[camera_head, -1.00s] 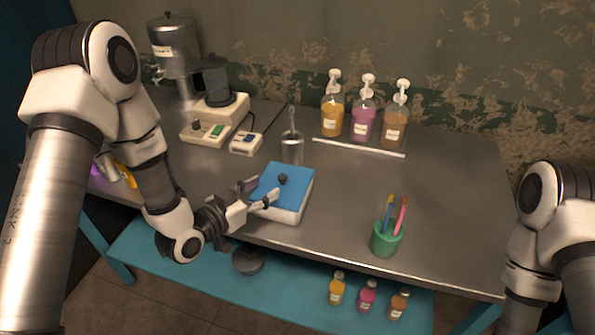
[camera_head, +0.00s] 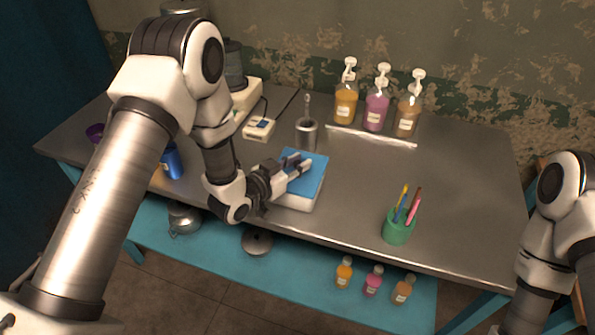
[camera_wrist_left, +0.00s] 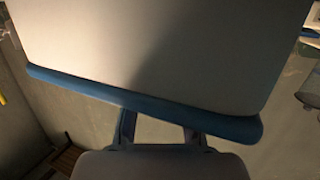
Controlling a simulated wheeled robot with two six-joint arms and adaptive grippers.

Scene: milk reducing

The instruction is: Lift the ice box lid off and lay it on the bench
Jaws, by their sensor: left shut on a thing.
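The ice box (camera_head: 298,202) is a white box near the front edge of the bench (camera_head: 450,190). Its blue lid (camera_head: 314,184) lies on top, and I see no clear gap between them. My left gripper (camera_head: 298,167) is over the lid, shut on its dark knob, which the fingers hide.
A metal cup (camera_head: 306,136) with a utensil stands just behind the box. A green pen cup (camera_head: 397,229) is to the right. Pump bottles (camera_head: 376,112) stand at the back. A small white device (camera_head: 259,128) is behind left.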

